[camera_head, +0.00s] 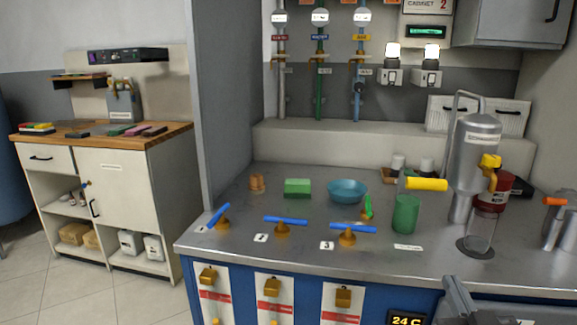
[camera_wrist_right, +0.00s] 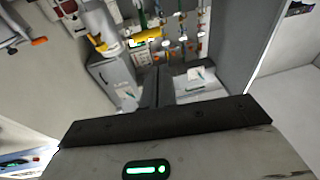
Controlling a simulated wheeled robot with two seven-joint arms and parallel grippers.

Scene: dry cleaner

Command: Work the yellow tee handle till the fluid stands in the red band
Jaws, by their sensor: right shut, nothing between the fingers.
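The yellow tee handle (camera_head: 427,184) is a thick horizontal bar beside the grey tank (camera_head: 474,150), above and right of a green cup (camera_head: 405,214). A yellow bar in the right wrist view (camera_wrist_right: 148,33) looks like the same handle. A clear cylinder (camera_head: 480,236) stands below a yellow fitting (camera_head: 489,162), with a red part (camera_head: 497,192) behind or around its top. I cannot make out the fluid level. My right gripper (camera_head: 462,292) is low at the counter's front edge, shut and empty, apart from the handle. Its fingers show in the right wrist view (camera_wrist_right: 159,86). My left gripper is out of view.
Blue-handled valves (camera_head: 285,220) line the counter's front left. A green block (camera_head: 298,188), a blue bowl (camera_head: 347,192) and a small green-handled item (camera_head: 367,207) stand behind them. An orange-handled metal vessel (camera_head: 555,222) is at the right.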

